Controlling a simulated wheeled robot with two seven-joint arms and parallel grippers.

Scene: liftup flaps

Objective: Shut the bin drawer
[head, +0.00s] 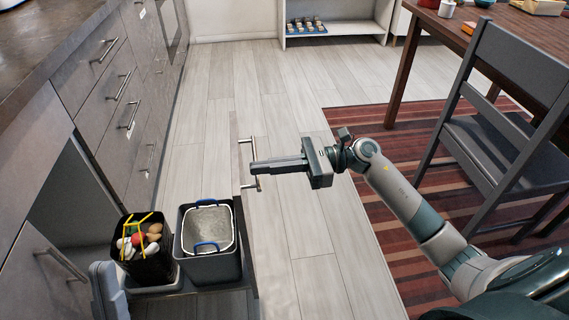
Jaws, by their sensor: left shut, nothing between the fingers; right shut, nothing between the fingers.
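The bin drawer is pulled out from the lower cabinet on the left, its front panel (238,135) seen nearly edge-on. It carries a black bin (150,268) with food waste and a grey bin (212,268) with a white liner. The drawer handle (248,139) is on the panel's outer side. My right gripper (252,168) is shut and empty, its fingertips at the handle and pointing at the panel; I cannot tell whether they touch. My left gripper (106,285) is shut, partly in view at the lower left beside the black bin.
Grey cabinets with drawers (118,88) and a dark countertop (50,35) line the left. A chair (500,120), a wooden table (470,35) and a striped rug (400,220) are on the right. The floor (215,85) beyond the drawer is clear.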

